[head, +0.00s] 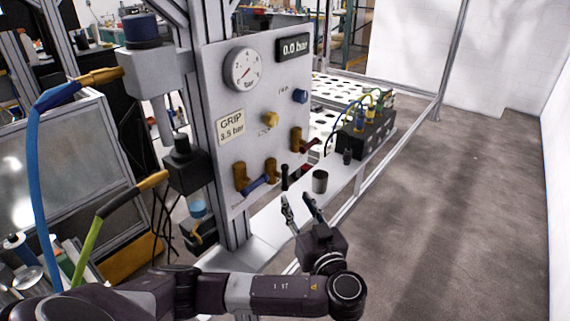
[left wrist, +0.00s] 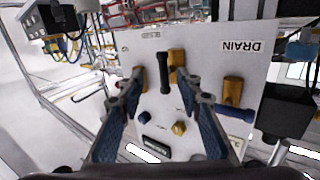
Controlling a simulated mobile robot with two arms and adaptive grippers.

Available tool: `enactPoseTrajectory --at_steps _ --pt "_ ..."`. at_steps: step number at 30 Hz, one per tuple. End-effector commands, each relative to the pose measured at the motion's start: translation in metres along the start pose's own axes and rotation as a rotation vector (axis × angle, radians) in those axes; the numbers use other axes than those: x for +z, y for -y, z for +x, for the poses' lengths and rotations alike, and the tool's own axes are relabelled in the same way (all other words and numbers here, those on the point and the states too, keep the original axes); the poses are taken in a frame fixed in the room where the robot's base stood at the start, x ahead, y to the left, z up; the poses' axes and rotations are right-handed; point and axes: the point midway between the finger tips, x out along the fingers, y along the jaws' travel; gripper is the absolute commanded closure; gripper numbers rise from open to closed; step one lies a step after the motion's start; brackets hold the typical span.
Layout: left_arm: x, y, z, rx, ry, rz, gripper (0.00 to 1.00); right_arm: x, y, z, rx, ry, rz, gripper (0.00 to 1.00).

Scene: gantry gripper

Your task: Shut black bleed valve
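The black bleed valve handle (head: 284,177) stands roughly upright on the grey panel, beside a brass valve body (head: 271,167). In the left wrist view the black handle (left wrist: 164,76) shows between my left gripper's fingers, with brass (left wrist: 177,58) beside it. My left gripper (head: 297,201) is open, its fingertips just in front of and below the handle in the head view. The open fingers also show in the left wrist view (left wrist: 167,92), one on each side of the handle with gaps. I see no contact. My right gripper is in neither view.
The panel (head: 215,85) carries a gauge (head: 243,69) and a display (head: 293,47) reading 0.0 bar. A grey cylinder (head: 320,181) stands on the shelf nearby.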

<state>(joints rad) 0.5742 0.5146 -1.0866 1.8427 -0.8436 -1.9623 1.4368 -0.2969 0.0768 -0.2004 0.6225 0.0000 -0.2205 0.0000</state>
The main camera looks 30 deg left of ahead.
Motion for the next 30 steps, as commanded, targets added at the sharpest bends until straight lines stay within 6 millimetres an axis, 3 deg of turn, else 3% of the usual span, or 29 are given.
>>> enactPoseTrajectory --at_steps 1,5,13,21,30 --pt "-0.009 0.003 -0.002 -0.005 -0.014 -0.029 0.68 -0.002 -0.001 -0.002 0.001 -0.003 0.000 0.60" --pt "-0.015 0.005 0.002 -0.012 -0.028 -0.053 0.68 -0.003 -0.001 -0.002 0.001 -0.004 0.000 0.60" --pt "-0.017 0.006 0.039 -0.014 -0.028 -0.047 0.68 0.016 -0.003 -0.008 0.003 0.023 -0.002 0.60" --pt "-0.015 0.007 0.070 -0.014 -0.022 -0.046 0.68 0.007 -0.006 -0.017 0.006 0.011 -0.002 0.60" --pt "-0.013 0.007 0.074 -0.013 -0.019 -0.048 0.68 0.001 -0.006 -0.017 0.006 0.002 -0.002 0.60"
